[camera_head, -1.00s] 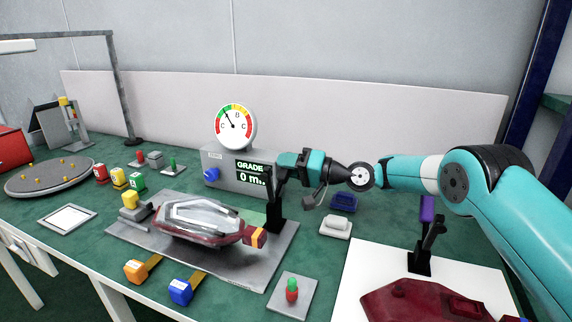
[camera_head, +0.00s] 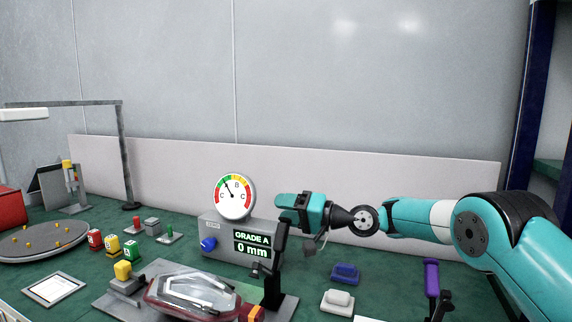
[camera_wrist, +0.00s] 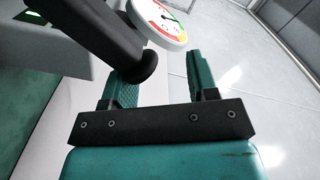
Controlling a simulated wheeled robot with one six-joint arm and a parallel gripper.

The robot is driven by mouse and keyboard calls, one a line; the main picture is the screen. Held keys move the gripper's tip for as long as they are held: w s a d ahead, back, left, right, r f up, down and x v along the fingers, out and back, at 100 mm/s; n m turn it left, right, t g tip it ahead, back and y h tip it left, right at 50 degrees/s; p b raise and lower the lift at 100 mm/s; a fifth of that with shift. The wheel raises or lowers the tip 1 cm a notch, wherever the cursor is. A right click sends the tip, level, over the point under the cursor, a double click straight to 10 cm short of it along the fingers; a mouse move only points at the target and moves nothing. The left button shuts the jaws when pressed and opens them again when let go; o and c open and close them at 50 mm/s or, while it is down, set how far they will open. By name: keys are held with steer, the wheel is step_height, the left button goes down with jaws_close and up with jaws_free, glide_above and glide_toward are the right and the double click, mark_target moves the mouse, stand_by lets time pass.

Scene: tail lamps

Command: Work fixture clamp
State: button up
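The black fixture clamp (camera_head: 274,265) stands upright at the right end of the grey fixture plate (camera_head: 112,305). A clear-and-red tail lamp (camera_head: 195,293) lies on that plate, its lower part cut off by the frame. My gripper (camera_head: 284,207) is just above the top of the clamp's lever, pointing left. A black rod with a round end (camera_wrist: 143,66), likely the clamp lever, lies beside the left finger; contact cannot be told.
A grey gauge box with a dial (camera_head: 235,197) stands behind the clamp; its display reads grade A, 0 mm. A blue block (camera_head: 345,273) and a white block (camera_head: 338,301) lie right of the clamp. A purple-handled clamp (camera_head: 431,277) stands farther right.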

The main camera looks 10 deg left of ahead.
step_height(320, 180, up, 13)
steer(key=p, duration=0.1)
steer(key=shift+r, duration=0.1)
